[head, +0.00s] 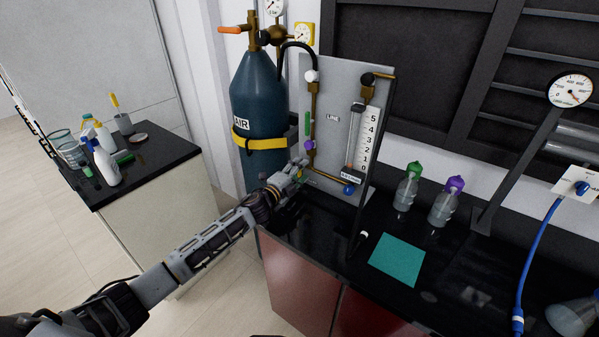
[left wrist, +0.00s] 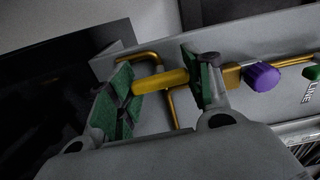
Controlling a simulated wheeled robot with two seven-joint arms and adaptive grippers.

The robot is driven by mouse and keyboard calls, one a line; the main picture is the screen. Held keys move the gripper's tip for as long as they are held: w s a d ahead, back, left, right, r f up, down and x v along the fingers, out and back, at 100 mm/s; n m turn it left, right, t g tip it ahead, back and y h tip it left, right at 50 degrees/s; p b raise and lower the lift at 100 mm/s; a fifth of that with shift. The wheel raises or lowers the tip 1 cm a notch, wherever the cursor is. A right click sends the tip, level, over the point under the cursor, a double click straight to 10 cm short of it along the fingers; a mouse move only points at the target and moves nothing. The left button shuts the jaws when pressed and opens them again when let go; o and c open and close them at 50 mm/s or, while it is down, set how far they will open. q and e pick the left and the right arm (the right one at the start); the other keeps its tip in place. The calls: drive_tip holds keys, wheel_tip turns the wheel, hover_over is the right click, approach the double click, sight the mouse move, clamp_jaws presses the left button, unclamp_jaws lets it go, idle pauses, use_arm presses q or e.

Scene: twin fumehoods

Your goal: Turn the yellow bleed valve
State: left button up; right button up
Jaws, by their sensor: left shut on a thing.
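The yellow bleed valve (left wrist: 160,81) is a short yellow handle on the brass piping, clear in the left wrist view. My left gripper (left wrist: 158,86) is shut on it, with one green-padded finger at each end of the handle. In the head view my left gripper (head: 298,171) is at the lower left of the grey gauge panel (head: 331,113) and hides most of the valve. A purple knob (left wrist: 262,77) sits on the piping just right of the fingers; it also shows in the head view (head: 309,145). My right gripper is in neither view.
A dark blue air cylinder (head: 257,91) with a yellow strap stands behind my left gripper. A blue knob (head: 348,189) is at the panel's foot. Two bottles with green (head: 413,170) and purple (head: 455,184) tops and a teal mat (head: 397,259) are on the black bench to the right.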

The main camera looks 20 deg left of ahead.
use_arm(q)
drive_tip(key=shift+f+m, duration=0.15)
drive_tip(key=shift+m, duration=0.15)
drive_tip(key=o, duration=1)
drive_tip(key=shift+o, duration=0.2)
drive_tip(key=shift+s, duration=0.1)
drive_tip(key=shift+v, duration=5.9)
